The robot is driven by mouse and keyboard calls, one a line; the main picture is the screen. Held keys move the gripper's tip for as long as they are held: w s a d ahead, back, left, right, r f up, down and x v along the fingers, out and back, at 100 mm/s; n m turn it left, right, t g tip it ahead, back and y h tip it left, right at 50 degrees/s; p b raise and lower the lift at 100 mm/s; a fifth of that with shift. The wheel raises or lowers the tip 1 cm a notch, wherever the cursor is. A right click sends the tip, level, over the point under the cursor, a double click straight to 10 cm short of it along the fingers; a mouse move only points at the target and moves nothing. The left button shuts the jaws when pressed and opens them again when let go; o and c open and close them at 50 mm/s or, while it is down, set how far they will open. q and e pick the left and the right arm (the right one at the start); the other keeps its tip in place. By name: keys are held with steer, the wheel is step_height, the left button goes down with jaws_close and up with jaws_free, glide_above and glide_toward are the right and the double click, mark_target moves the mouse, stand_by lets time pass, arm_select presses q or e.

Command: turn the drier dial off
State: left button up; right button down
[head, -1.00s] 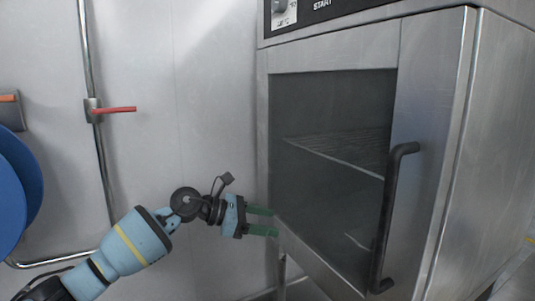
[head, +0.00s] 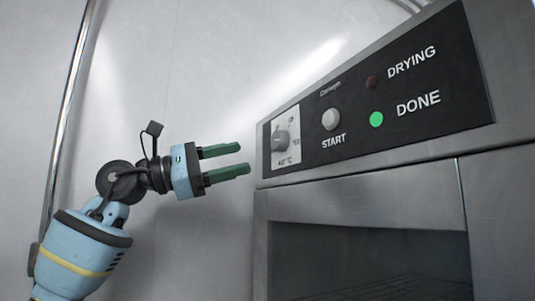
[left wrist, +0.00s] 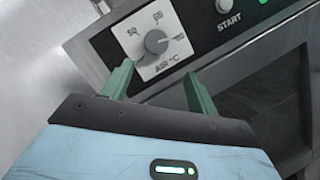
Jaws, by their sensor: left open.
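The drier dial (head: 281,140) is a round grey knob on a white plate at the left end of the drier's black control panel. In the left wrist view the dial (left wrist: 157,41) sits ahead of my fingers, with temperature marks and "AIR °C" around it. My left gripper (head: 226,160) is open and empty, to the left of the dial and apart from it. Its two green fingers point right toward the panel; they also show in the left wrist view (left wrist: 154,82), below the dial. My right gripper is not in view.
Right of the dial are a START button (head: 331,119), a dark DRYING lamp (head: 372,82) and a lit green DONE lamp (head: 376,120). The steel drier body (head: 360,195) lies below the panel. A metal pipe (head: 68,120) runs up the wall at left.

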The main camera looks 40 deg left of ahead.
mark_target(274, 143)
arm_select(q)
steer(key=x, duration=0.3)
steer(key=r+x, duration=0.1)
steer(key=x, duration=0.3)
steer(key=shift+w+d+r+p, duration=0.1)
steer(key=shift+r+p, duration=0.1)
steer(key=shift+p, duration=0.15)
steer(key=c, duration=1)
